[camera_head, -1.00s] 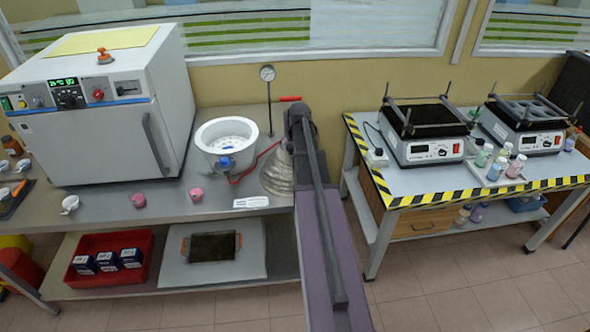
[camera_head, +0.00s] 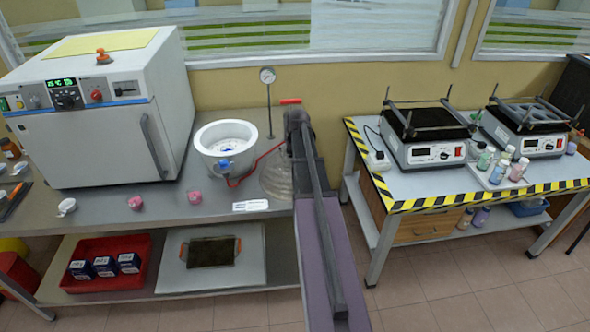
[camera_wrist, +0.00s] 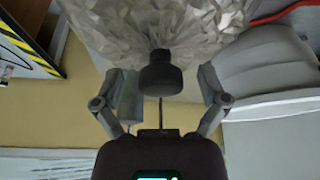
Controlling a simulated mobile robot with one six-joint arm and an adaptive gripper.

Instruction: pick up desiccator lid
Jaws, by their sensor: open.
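The clear, faceted glass desiccator lid (camera_head: 276,181) sits on the grey bench right of the desiccator base, partly hidden behind my arm in the head view. In the wrist view the lid (camera_wrist: 155,22) fills the top, with its dark knob (camera_wrist: 160,77) toward my gripper (camera_wrist: 165,84). My gripper is open, with one finger on each side of the knob and visible gaps between. The white desiccator base (camera_head: 225,140) stands open, with a blue valve on its front. In the head view my fingers are hidden by the arm.
A white oven (camera_head: 105,110) stands left on the bench. A gauge (camera_head: 267,76) on a thin stand and a red hose (camera_head: 258,160) are close to the lid. Pink cups and a white label lie in front. A striped table (camera_head: 400,180) with shakers stands right.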

